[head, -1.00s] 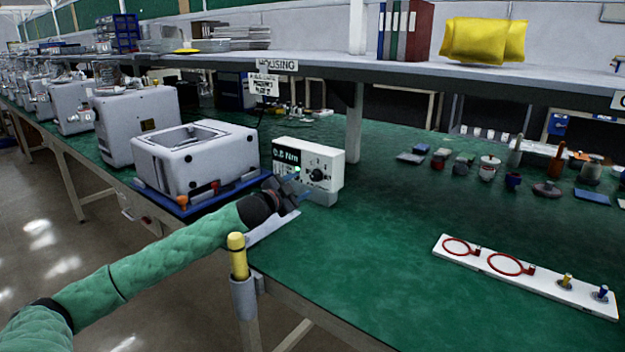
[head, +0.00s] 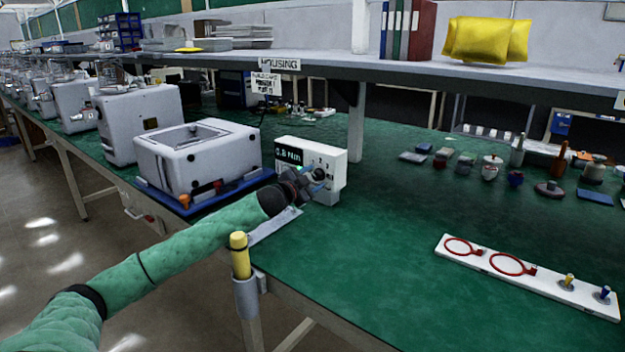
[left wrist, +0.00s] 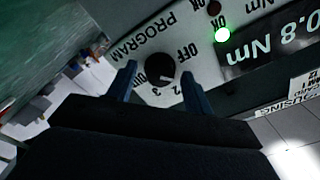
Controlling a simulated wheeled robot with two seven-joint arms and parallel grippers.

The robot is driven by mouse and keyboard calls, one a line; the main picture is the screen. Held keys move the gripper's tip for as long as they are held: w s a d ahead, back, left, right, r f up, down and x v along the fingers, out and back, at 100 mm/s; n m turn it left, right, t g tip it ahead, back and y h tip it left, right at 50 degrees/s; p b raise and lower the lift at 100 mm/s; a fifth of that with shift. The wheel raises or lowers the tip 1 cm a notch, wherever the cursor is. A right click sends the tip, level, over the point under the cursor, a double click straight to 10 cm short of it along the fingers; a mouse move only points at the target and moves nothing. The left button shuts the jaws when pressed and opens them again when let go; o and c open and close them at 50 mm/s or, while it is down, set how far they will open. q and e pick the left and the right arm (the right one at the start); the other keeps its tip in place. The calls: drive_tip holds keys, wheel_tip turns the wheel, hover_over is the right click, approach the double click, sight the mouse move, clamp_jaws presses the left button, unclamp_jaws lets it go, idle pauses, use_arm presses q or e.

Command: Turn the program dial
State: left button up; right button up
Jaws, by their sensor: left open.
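The white controller box (head: 326,158) stands on the green bench, with a display reading 0.8 Nm and a lit green lamp (left wrist: 222,34). Its black program dial (left wrist: 160,68) is on the front panel, with OFF and number marks around it. My left gripper (head: 312,180) is right in front of the panel. In the left wrist view its two blue-grey fingers (left wrist: 158,85) are open, one on each side of the dial. I cannot tell whether they touch it. In the head view the gripper hides part of the panel. My right gripper is not in view.
A grey housing (head: 197,158) sits on a blue tray left of the box. A yellow-topped post (head: 239,255) stands at the bench's front corner, near my left arm. A white board with red rings (head: 525,275) lies at the right. The bench between is clear.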

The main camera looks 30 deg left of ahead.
use_arm(q)
drive_tip(key=c, duration=1)
drive_tip(key=shift+o, duration=0.2)
drive_tip(key=shift+r+n+p, duration=0.15)
drive_tip(key=shift+n+p, duration=1.15)
drive_tip(key=shift+p, duration=0.2)
drive_tip(key=shift+n+p, duration=1.2)
drive_tip(key=n+p, duration=0.3)
drive_tip(key=shift+n+p, duration=0.4)
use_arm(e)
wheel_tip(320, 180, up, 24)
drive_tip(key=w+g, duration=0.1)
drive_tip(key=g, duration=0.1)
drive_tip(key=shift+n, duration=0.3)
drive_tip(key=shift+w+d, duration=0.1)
use_arm(q)
drive_tip(key=o, duration=1)
drive_tip(key=shift+c, duration=0.2)
